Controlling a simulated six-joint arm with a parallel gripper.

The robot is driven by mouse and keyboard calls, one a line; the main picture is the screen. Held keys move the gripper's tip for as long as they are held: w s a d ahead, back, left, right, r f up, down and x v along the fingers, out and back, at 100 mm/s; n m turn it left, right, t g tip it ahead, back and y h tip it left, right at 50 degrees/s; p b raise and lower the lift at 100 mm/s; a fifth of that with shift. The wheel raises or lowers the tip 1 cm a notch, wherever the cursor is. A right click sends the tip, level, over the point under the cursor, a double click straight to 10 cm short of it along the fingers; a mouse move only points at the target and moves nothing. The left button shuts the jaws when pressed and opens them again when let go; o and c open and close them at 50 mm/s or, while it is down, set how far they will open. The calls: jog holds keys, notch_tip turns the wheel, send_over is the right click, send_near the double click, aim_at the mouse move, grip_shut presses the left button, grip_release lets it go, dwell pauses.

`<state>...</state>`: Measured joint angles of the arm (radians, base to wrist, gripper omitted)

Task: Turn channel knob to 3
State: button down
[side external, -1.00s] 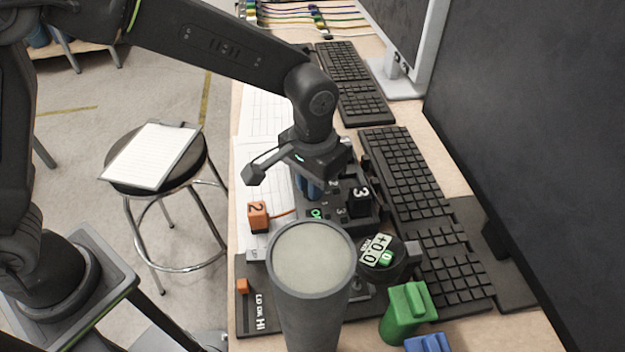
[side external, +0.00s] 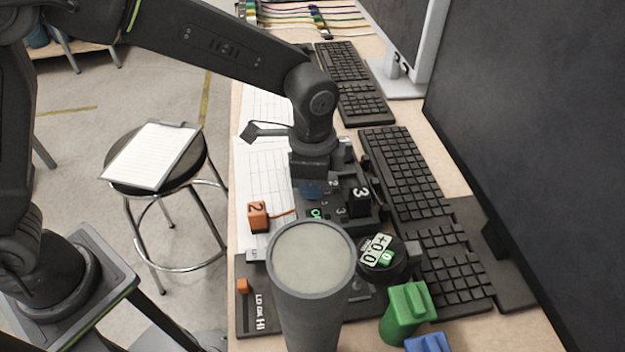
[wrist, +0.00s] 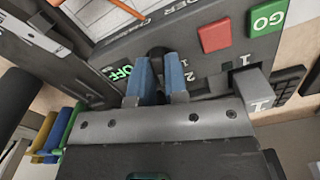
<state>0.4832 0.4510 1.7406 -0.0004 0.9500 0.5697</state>
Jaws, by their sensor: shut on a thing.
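The channel knob (wrist: 157,53) is black and stands on the dark control panel (wrist: 215,75) between my blue fingertips in the wrist view. My gripper (wrist: 160,78) is shut on it from above. A green OFF label and the white numbers 1 and 2 lie around it. I cannot tell which mark the knob points at. In the side view my gripper (side external: 311,190) is low over the panel (side external: 345,228), and my wrist hides the knob. A green OFF and small white numbers show beside my fingers.
A black block marked 3 (side external: 360,201) stands right of my gripper, and an orange block marked 2 (side external: 258,215) stands left. A grey cylinder (side external: 311,265) and a round dial (side external: 382,262) are nearer the camera. Keyboards (side external: 405,172) run along the right.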

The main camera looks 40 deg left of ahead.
jog(key=m, duration=0.5)
jog(key=shift+m, duration=0.4)
dwell(0.4)
jog(key=c, duration=1.1)
grip_release()
jog(key=shift+c, duration=0.2)
notch_tip(320, 180, up, 14)
jog(key=shift+f, duration=0.1)
